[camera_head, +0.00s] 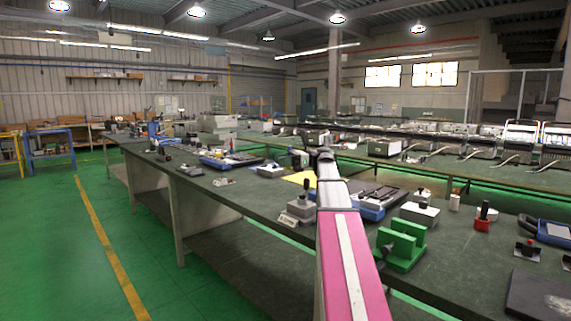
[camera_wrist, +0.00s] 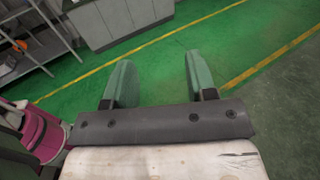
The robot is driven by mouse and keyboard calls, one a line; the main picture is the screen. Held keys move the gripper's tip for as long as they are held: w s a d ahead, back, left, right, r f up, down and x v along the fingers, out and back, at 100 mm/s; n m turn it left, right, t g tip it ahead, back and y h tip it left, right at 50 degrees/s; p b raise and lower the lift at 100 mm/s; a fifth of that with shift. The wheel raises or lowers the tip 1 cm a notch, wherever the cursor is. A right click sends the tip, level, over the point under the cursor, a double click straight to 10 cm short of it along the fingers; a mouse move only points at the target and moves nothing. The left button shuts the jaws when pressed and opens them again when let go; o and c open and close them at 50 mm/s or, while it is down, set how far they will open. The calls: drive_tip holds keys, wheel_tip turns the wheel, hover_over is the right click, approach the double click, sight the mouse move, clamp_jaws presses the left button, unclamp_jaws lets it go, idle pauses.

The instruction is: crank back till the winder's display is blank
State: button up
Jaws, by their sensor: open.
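My gripper (camera_wrist: 158,72) shows in the wrist view with its two green fingers wide apart. Nothing is between them; green floor and a yellow line lie beyond. In the head view my pink and grey arm reaches over the long workbench (camera_head: 235,190). No thing there can be named the winder with certainty. A small grey unit with an upright black handle (camera_head: 300,208) stands left of my arm, near the bench's front edge. Its front markings are too small to read. No lit display can be made out, and my arm hides part of the bench.
A green block fixture (camera_head: 402,245) stands on the bench right of my arm. A red-based tool (camera_head: 484,218) and a dark plate (camera_head: 540,296) lie further right. Several devices crowd the bench toward the back. The green floor (camera_head: 60,240) at left is clear.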

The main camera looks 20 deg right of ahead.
drive_tip(key=shift+c, duration=0.4)
drive_tip(key=shift+d, duration=0.15)
drive_tip(key=c, duration=0.5)
drive_tip(key=s+d+f+m+t+h, duration=0.2)
drive_tip(key=s+d+m+t, duration=0.1)
drive_tip(key=d, duration=0.4)
drive_tip(key=s+d+f+m+t+h, duration=0.2)
drive_tip(key=d+f+m+t+h, duration=0.1)
drive_tip(key=d, duration=0.5)
drive_tip(key=s+d+f+m+t+h, duration=0.2)
drive_tip(key=s+d+m+t+h, duration=0.1)
drive_tip(key=d, duration=0.5)
drive_tip(key=shift+s+f+t, duration=0.3)
drive_tip(key=shift+t, duration=0.4)
clamp_jaws()
approach(305, 187)
drive_tip(key=w+a, duration=0.2)
drive_tip(key=w, duration=0.1)
drive_tip(key=w+a, duration=0.1)
drive_tip(key=shift+w+f, duration=0.3)
drive_tip(key=shift+w, duration=0.1)
